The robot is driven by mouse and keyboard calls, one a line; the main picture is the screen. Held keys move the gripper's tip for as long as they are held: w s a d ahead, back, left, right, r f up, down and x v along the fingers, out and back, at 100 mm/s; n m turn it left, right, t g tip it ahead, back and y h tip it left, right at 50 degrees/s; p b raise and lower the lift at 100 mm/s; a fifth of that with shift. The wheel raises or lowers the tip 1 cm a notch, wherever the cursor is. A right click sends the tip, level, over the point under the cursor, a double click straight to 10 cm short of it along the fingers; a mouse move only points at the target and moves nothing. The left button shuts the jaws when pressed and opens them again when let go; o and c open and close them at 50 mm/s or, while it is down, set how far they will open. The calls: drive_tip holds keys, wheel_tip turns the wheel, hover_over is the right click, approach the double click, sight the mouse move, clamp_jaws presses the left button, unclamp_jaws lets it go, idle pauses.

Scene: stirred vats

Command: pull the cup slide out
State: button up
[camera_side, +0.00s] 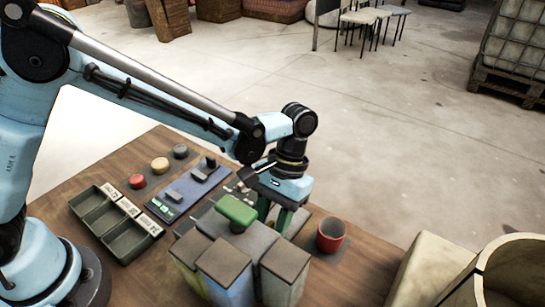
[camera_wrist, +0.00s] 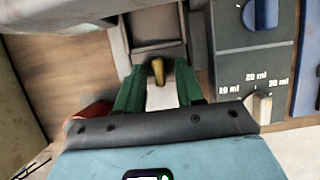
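In the wrist view a small brass-yellow knob (camera_wrist: 158,70) stands at the front of a grey slide (camera_wrist: 155,27) set in a darker grey housing. My gripper (camera_wrist: 160,78) has its two green fingers on either side of the knob, with a gap visible on both sides. In the side view my gripper (camera_side: 272,219) points down behind the grey-lidded vats, which hide the knob and slide. A red cup (camera_side: 331,234) stands on the table to the right of the gripper; a red edge of it shows at lower left in the wrist view (camera_wrist: 92,113).
Several lidded vats (camera_side: 285,263) and a green handle (camera_side: 237,211) stand close in front of the gripper. A dial marked in ml (camera_wrist: 262,106) and a blue knob (camera_wrist: 260,14) lie to the right in the wrist view. A divided tray (camera_side: 128,240) is at left.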

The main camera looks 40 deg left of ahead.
drive_tip(key=shift+f, duration=0.1)
drive_tip(key=shift+c, duration=0.4)
clamp_jaws()
drive_tip(key=shift+s, duration=0.1)
idle(0.9)
